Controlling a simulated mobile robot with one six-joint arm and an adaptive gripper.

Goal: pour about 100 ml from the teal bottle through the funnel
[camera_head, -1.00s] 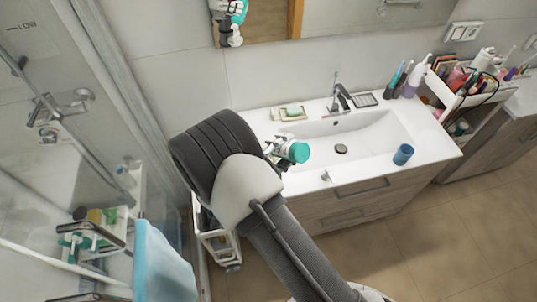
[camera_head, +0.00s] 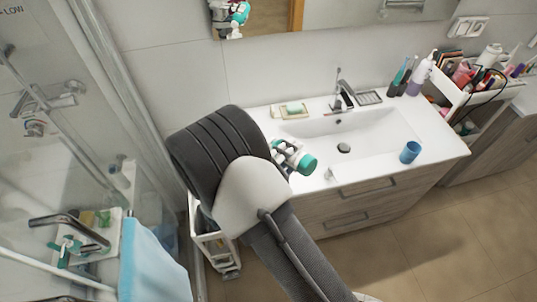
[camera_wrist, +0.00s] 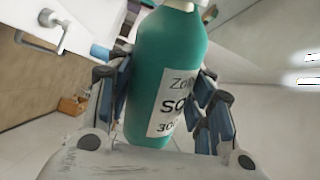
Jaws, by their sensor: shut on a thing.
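The teal bottle (camera_head: 308,164) is held over the left part of the white washbasin counter. In the wrist view the bottle (camera_wrist: 168,65) fills the middle, with a white label partly covered by a finger. My gripper (camera_head: 287,152) is shut around its body, with blue-padded fingers (camera_wrist: 160,95) on both sides. The bottle is tilted in the head view; its spout is not clearly visible.
A blue cup (camera_head: 410,152) stands on the counter's right front. The sink basin (camera_head: 375,133), tap (camera_head: 343,95) and soap dish (camera_head: 292,111) lie behind. Bottles (camera_head: 421,75) stand at the back right, beside a filled white cart (camera_head: 447,88). A blue towel (camera_head: 155,262) hangs at the left.

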